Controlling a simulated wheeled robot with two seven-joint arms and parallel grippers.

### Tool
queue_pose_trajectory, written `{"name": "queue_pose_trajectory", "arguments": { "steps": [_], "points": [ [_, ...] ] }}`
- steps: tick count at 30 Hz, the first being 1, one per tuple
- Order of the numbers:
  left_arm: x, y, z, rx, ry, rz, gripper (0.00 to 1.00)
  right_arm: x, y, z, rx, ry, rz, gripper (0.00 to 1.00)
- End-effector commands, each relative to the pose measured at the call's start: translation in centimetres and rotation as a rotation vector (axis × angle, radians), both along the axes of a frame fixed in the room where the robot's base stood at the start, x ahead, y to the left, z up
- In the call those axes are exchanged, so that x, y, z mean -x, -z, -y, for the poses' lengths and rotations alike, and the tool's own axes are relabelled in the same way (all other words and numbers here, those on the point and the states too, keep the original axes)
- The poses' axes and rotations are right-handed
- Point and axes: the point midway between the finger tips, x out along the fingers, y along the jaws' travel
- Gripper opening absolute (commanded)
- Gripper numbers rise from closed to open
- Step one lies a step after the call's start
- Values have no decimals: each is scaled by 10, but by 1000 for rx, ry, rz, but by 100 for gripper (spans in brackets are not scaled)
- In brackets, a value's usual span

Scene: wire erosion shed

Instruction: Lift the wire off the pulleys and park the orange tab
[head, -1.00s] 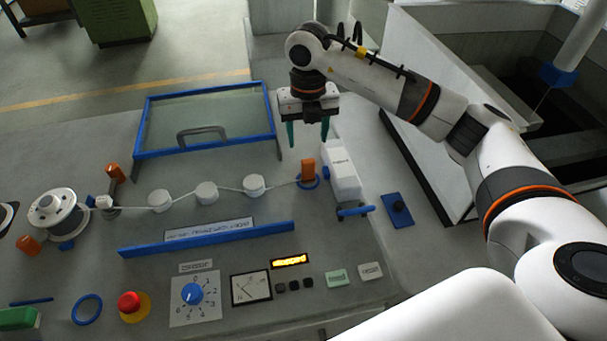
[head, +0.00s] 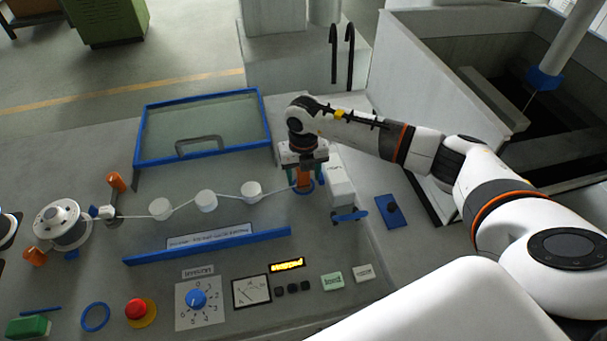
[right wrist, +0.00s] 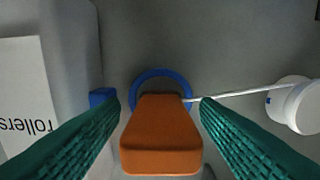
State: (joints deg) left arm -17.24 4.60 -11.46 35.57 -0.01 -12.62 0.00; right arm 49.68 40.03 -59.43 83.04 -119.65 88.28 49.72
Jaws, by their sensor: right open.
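The orange tab (head: 304,181) stands at the right end of the wire, beside the white box. In the right wrist view the tab (right wrist: 160,135) lies between the two green fingers, with a blue ring (right wrist: 150,76) around its base. My right gripper (head: 305,172) is open around the tab, pointing down; gaps show beside the tab. The wire (head: 228,195) runs from the tab leftward along three white pulleys (head: 206,201) to the spool side at left. It also shows in the right wrist view (right wrist: 235,93). My left gripper is not in view.
A white box (head: 341,186) stands just right of the tab, with a blue lever (head: 349,216) in front. A blue-framed glass cover (head: 203,125) lies behind the pulleys. A blue bar (head: 207,246) and control panel with a red button (head: 137,309) lie in front.

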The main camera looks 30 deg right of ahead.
Motion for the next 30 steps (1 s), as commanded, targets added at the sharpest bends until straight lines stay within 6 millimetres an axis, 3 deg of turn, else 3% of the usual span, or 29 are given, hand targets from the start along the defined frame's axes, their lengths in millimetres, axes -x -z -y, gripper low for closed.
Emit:
{"name": "queue_pose_trajectory", "arguments": {
  "steps": [8,16,18,26,30],
  "points": [
    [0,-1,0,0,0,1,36,0,5,0,1,0,2,56],
    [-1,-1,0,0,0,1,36,0,5,0,1,0,2,14],
    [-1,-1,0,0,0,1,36,0,4,0,1,1,2,7],
    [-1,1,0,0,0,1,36,-1,1,0,0,1,3,7],
    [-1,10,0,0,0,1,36,-1,-18,1,1,0,7,7]
  ]
}}
